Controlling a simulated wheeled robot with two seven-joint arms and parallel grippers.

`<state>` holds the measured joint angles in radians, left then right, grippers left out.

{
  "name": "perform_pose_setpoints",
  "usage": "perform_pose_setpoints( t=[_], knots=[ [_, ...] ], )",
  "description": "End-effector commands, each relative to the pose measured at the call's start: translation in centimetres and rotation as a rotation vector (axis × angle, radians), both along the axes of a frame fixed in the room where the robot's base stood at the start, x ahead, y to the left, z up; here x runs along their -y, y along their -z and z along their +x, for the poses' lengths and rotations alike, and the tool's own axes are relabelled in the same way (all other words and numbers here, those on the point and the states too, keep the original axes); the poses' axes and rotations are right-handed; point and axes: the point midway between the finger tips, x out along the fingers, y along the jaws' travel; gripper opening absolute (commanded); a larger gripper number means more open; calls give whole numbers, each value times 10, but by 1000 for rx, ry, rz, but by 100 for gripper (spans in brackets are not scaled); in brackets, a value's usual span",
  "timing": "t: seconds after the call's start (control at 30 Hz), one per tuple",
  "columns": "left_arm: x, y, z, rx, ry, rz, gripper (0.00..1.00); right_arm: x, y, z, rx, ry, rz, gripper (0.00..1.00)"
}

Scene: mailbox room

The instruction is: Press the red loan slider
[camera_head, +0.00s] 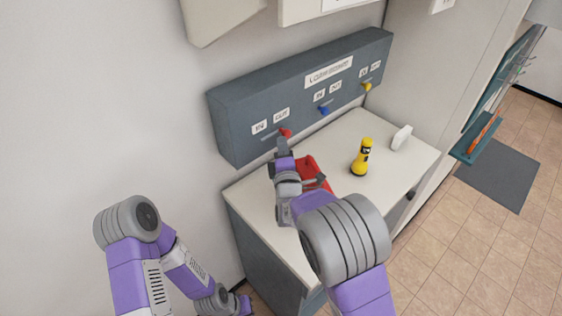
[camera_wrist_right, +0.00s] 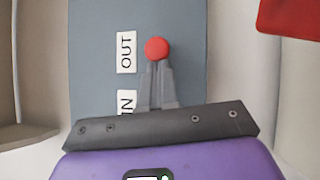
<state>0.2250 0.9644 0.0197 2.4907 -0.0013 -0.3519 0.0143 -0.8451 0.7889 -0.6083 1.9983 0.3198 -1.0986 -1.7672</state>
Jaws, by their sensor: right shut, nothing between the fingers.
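The red slider knob (camera_head: 287,132) sits at the left part of a dark grey wall panel (camera_head: 228,130), below the OUT label. In the right wrist view the red knob (camera_wrist_right: 156,47) is beside the OUT label (camera_wrist_right: 126,52), with the IN label (camera_wrist_right: 126,103) further back. My right gripper (camera_head: 281,146) is shut and empty, its fingertips right at the knob. In the wrist view the fingertips (camera_wrist_right: 157,66) seem to meet the knob's edge; I cannot tell whether they touch. My left gripper (camera_head: 245,304) is low at the bottom edge, its fingers unclear.
The panel also has a blue knob (camera_head: 324,111) and a yellow knob (camera_head: 367,87). A red object (camera_head: 308,167), a yellow flashlight (camera_head: 361,158) and a white item (camera_head: 401,138) are on the white counter (camera_head: 352,125) below. My right arm covers part of the counter.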

Motion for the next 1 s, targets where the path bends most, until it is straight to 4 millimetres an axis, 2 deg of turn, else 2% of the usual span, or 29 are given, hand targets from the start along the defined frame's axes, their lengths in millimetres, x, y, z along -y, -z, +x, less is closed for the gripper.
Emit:
perform_pose_setpoints(
  t=[0.2, 0.4, 0.6, 0.8, 1.0],
  knots=[
    [0, 5, 0, 0, 0, 0, 0, -29, 8, -24, -4, -13, -2, 0],
    [0, 5, 0, 0, 0, 0, 0, -23, 12, -68, -6, -10, -1, 0],
    [0, 6, 0, 0, 0, 0, 0, -19, 15, -102, -4, -10, 0, 0],
    [0, 6, 0, 0, 0, 0, 0, -18, 17, -117, -4, -9, -1, 0],
    [0, 6, 0, 0, 0, 0, 0, -17, 17, -118, -3, -9, -1, 0]
  ],
)
